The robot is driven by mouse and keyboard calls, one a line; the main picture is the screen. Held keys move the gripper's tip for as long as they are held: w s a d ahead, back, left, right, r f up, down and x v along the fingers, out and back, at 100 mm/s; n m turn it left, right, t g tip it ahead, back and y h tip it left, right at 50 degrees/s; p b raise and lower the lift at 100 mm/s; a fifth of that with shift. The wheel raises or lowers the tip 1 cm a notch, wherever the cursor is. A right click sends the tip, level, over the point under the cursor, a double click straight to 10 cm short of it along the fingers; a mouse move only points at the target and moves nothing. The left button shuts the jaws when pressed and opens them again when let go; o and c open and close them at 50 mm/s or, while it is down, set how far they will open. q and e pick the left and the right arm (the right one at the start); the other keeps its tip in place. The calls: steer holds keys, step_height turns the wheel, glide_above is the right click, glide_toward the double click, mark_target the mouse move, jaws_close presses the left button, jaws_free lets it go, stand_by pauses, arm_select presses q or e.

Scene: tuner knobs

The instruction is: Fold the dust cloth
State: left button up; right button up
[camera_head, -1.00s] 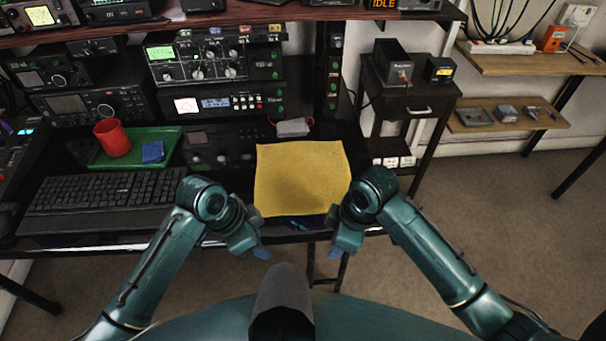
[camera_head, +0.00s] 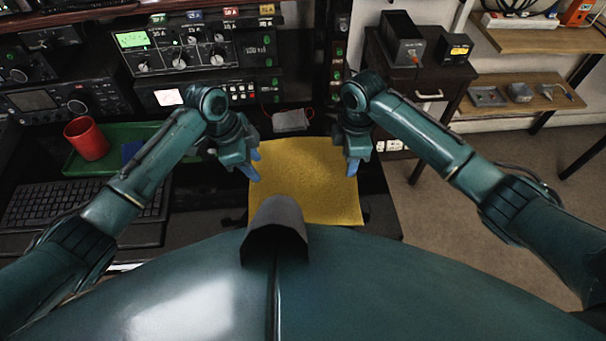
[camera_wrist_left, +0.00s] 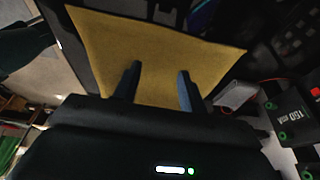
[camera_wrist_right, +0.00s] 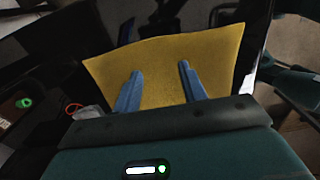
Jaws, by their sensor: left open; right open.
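The yellow dust cloth (camera_head: 305,190) lies flat and spread out on the dark desk in the head view. It also shows in the left wrist view (camera_wrist_left: 155,50) and the right wrist view (camera_wrist_right: 160,65). My left gripper (camera_head: 254,167) is open and empty over the cloth's far left corner. My right gripper (camera_head: 352,165) is open and empty over its far right side. In both wrist views the cloth lies beyond the parted fingers. I cannot tell whether the fingertips touch it. My body hides part of the cloth's near edge in the head view.
A green tray (camera_head: 112,135) with a red cup (camera_head: 86,139) and a blue item stands left of the cloth, partly behind my left arm. A keyboard (camera_head: 50,200) lies at the left. Radio equipment (camera_head: 195,50) and a small light box (camera_head: 290,121) stand behind.

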mark_target(261, 183)
arm_select(q)
steer(key=shift+f, duration=2.5)
arm_select(e)
steer(key=shift+f, duration=2.55)
arm_select(q)
steer(key=shift+f, duration=0.25)
arm_select(e)
steer(key=shift+f, duration=0.2)
arm_select(q)
steer(key=shift+r, duration=0.1)
steer(key=shift+c, duration=0.2)
arm_select(e)
steer(key=shift+r, duration=0.1)
steer(key=shift+c, duration=0.2)
arm_select(q)
steer(key=shift+c, duration=0.3)
arm_select(e)
steer(key=shift+c, duration=0.4)
arm_select(q)
jaws_close()
arm_select(e)
jaws_close()
